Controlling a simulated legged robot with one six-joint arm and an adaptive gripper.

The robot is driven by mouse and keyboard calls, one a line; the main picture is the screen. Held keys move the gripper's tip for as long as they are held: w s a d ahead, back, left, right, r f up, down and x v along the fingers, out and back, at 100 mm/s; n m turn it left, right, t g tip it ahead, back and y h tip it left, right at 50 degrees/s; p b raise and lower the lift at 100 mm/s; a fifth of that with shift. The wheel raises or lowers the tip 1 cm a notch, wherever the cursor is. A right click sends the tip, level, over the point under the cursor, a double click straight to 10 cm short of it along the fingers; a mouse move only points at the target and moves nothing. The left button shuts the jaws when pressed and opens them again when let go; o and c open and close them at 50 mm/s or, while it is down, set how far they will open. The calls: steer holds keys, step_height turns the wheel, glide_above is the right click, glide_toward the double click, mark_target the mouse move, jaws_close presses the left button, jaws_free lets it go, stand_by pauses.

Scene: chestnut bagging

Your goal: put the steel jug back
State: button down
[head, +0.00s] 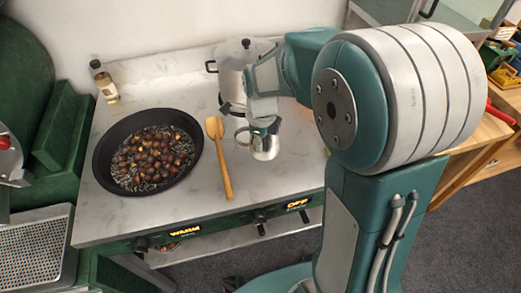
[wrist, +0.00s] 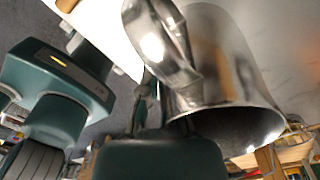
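The steel jug (head: 266,147) hangs under my gripper (head: 262,122) in the head view, over the right part of the pale worktop, with its handle on the left. In the wrist view the shiny jug (wrist: 225,65) fills the upper right, its open mouth facing down toward the camera side. My gripper's dark fingers (wrist: 160,108) meet the jug near its rim and appear closed on it; the exact contact is partly hidden. Whether the jug's base touches the worktop is hard to tell.
A black pan (head: 104,170) of chestnuts sits left on the worktop (head: 200,205). A wooden spatula (head: 222,165) lies between pan and jug. A large steel pot (head: 232,70) stands behind my gripper. A small bottle (head: 107,88) stands at the back left. The front right worktop is clear.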

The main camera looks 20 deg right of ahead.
steer(key=shift+w+a+f, duration=0.1)
steer(key=shift+w+f, duration=0.25)
steer(key=shift+f, duration=0.1)
steer(key=shift+w+d+f, duration=0.1)
steer(key=shift+d+f, duration=0.05)
steer(key=shift+f, duration=0.7)
steer(key=shift+w+d+f, duration=0.1)
steer(key=shift+f, duration=0.75)
steer(key=shift+f, duration=0.1)
steer(key=c, duration=0.8)
jaws_free()
steer(key=shift+a, duration=0.1)
